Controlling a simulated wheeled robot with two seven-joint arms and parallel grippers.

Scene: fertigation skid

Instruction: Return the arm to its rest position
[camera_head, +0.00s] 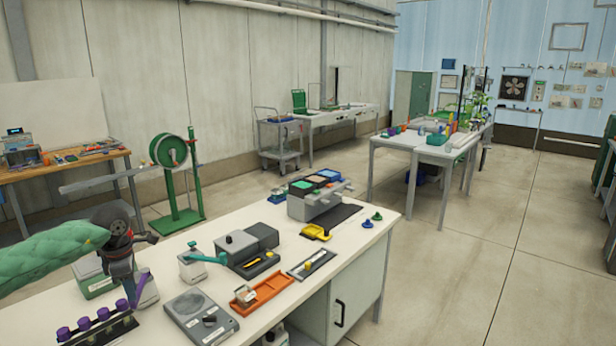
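My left arm comes in from the left in a green padded sleeve. Its dark gripper (124,284) hangs down over the near left part of the white bench (350,262). A slanted purple piece (138,290) shows right at the gripper's lower end. I cannot tell whether the gripper holds it or whether the fingers are open or shut. A black rack with several purple-capped items (95,326) stands just below and left of the gripper. My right gripper is not in view.
Near the gripper are a white-and-green box (92,278), a white block with a teal handle (193,265) and a grey flat device (201,316). An orange tray (262,292) and a grey unit with coloured tops (316,200) stand further right. Open floor lies beyond the bench.

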